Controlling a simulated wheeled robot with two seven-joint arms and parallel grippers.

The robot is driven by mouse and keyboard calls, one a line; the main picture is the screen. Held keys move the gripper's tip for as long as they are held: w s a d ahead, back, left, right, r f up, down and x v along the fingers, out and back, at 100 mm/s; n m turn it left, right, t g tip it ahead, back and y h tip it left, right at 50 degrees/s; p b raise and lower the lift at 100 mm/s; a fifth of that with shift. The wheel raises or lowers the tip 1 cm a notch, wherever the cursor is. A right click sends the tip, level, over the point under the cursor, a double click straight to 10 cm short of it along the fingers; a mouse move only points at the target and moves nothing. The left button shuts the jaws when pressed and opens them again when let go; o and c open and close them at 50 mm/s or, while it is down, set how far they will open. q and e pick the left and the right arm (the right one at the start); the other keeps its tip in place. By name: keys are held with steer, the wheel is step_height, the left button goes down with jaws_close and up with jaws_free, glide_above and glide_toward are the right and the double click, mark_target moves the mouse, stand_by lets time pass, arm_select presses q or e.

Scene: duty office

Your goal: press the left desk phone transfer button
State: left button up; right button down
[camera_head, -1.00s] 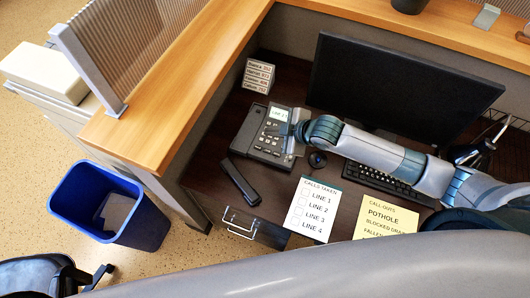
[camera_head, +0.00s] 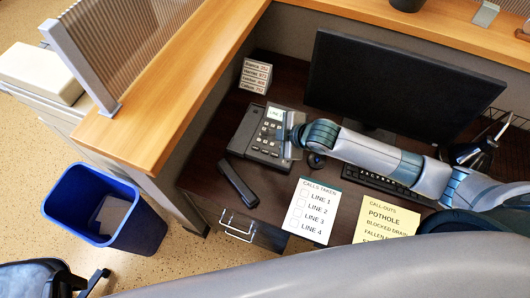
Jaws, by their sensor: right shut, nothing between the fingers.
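The desk phone (camera_head: 258,150) is a dark grey unit with a small lit screen (camera_head: 275,114) and rows of buttons. It sits on the dark desk left of the monitor. Its handset (camera_head: 237,183) lies off the cradle on the desk in front of it. My right gripper (camera_head: 287,135) is shut and empty at the phone's right side, over or beside the right edge of the buttons. It hides part of that edge, and I cannot tell whether it touches a button. The transfer button's label is too small to read. My left gripper is not in view.
A black monitor (camera_head: 402,84) and keyboard (camera_head: 380,186) stand to the right, with a mouse (camera_head: 316,160) near my gripper. A call list (camera_head: 313,210) and a yellow note (camera_head: 386,219) lie in front. A card block (camera_head: 256,76) stands behind the phone. A blue bin (camera_head: 137,236) is on the floor.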

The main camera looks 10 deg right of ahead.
steer(key=b, duration=0.4)
glide_above(268, 153)
step_height(268, 153, down, 5)
steer(key=shift+r, duration=0.1)
steer(key=shift+f+b, duration=0.55)
steer(key=shift+f, duration=0.45)
stand_by(0.7)
steer(key=shift+f, duration=0.15)
steer(key=shift+f, duration=0.3)
steer(key=shift+f, duration=0.4)
stand_by(1.1)
steer(key=shift+r, duration=0.1)
steer(key=shift+r+p, duration=0.75)
steer(key=shift+p, duration=0.1)
